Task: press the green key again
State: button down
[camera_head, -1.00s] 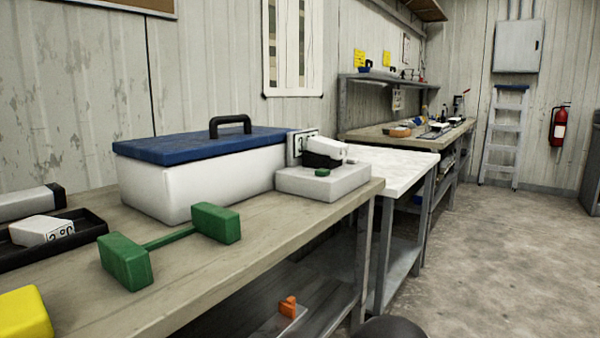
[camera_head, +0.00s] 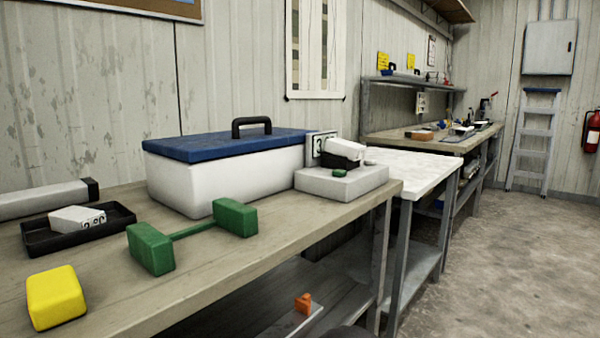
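The green key (camera_head: 338,173) is a small green block on the front top of a pale grey box (camera_head: 345,185). The box sits at the right end of the near bench. A white piece with a black base (camera_head: 343,151) rests on the box behind the key, and a numbered white card (camera_head: 320,146) stands behind it, partly hidden. I cannot tell from here whether the key is up or pressed. My gripper is not in view, and nothing touches the key.
The near bench (camera_head: 225,265) also holds a blue-lidded white cooler (camera_head: 225,178), a green dumbbell-shaped piece (camera_head: 152,248), a yellow block (camera_head: 55,297) and a black tray (camera_head: 40,236) with a white block. A white-topped table (camera_head: 405,168) stands beyond. Open floor (camera_head: 515,270) lies to the right.

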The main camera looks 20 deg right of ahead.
aim_at(340, 172)
jog(key=u, duration=0.8)
jog(key=i, duration=0.3)
jog(key=z, duration=1.75)
